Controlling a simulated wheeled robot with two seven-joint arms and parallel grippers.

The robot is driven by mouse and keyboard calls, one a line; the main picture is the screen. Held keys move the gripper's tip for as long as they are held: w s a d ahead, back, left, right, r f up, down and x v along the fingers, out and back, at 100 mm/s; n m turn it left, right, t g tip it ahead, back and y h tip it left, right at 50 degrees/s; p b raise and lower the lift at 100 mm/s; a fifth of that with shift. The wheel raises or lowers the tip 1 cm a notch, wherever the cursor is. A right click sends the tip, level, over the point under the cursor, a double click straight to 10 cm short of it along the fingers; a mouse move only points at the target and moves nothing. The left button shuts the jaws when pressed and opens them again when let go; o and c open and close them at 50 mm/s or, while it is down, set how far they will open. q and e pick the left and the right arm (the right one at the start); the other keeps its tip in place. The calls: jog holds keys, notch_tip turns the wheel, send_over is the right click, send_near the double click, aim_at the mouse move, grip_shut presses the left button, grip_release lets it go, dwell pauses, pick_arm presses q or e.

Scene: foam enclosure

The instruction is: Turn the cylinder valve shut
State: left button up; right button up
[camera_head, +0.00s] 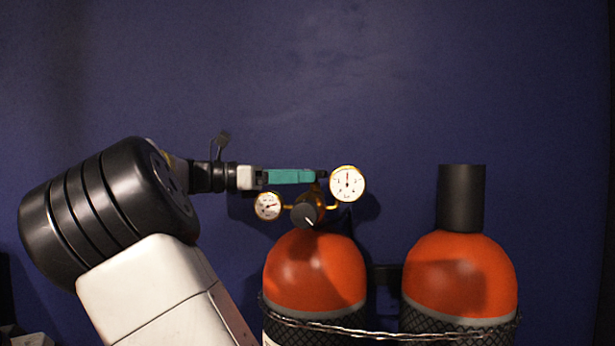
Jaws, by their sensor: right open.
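The left orange gas cylinder (315,272) stands upright with a brass regulator on top. The regulator carries a larger right gauge (347,183), a smaller left gauge (268,206) and a black round knob (304,214) with a white mark. The jaws are open, seen nearly edge-on. The cylinder valve's handle is not clearly visible there; the fingers may hide it. I cannot tell whether they touch it.
A second orange cylinder (460,272) with a black cap (462,198) stands to the right. A chain (385,333) runs across both cylinders. A dark blue wall (300,80) is close behind. The space above the cylinders is clear.

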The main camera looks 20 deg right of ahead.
aim_at(326, 176)
jog(key=s+d, duration=0.1)
jog(key=d, duration=0.6)
jog(key=shift+s, duration=0.1)
jog(key=shift+c, duration=0.2)
jog(key=c, duration=1.3)
jog(key=shift+g, duration=0.3)
jog(key=shift+s+a+m+g+y, duration=0.2)
jog(key=shift+s+m+g+y, duration=0.1)
jog(key=shift+m+g+y, duration=1.4)
jog(key=shift+s+a+m+g+y, duration=0.3)
jog(key=shift+m+g+y, duration=0.6)
jog(key=shift+m+g, duration=0.9)
jog(key=shift+s+a+m+g+y, duration=0.1)
jog(key=shift+s+m+g+y, duration=0.25)
jog(key=shift+m+g+y, duration=1.45)
jog(key=shift+n+g+h, duration=0.4)
jog(key=shift+n+g, duration=0.1)
